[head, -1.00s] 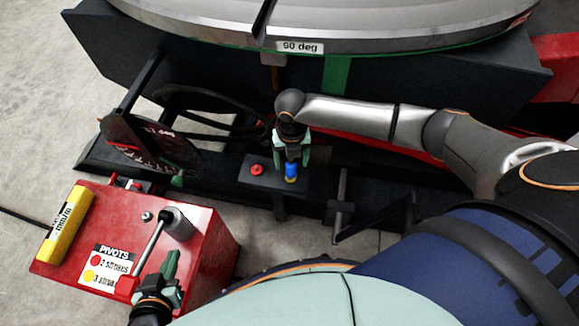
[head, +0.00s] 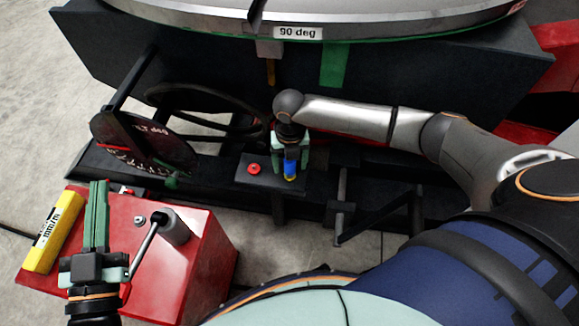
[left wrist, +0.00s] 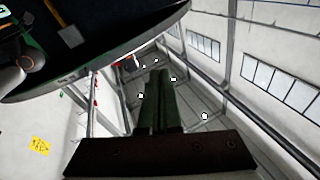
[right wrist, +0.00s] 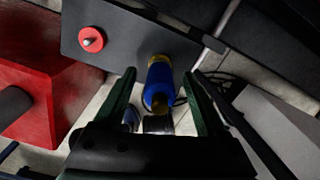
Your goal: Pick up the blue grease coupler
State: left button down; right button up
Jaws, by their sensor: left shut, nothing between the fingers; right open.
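The blue grease coupler (head: 290,168) with a brass-coloured end sits at the dark box-like bracket below the big round table. In the right wrist view the coupler (right wrist: 159,85) lies between the two fingers, with a gap on each side. My right gripper (head: 290,160) is open around it; the right wrist view also shows its open fingers (right wrist: 158,95). My left gripper (head: 96,190) is shut and empty, above the red box at the left. Its closed green fingers (left wrist: 158,90) fill the middle of the left wrist view.
A red button-like cap (head: 254,169) sits on the bracket beside the coupler. A tilt dial (head: 145,143) and a black handwheel (head: 205,91) stand behind.

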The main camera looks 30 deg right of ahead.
dwell(0.3)
jog(key=shift+f, duration=0.1)
grip_shut()
dwell(0.4)
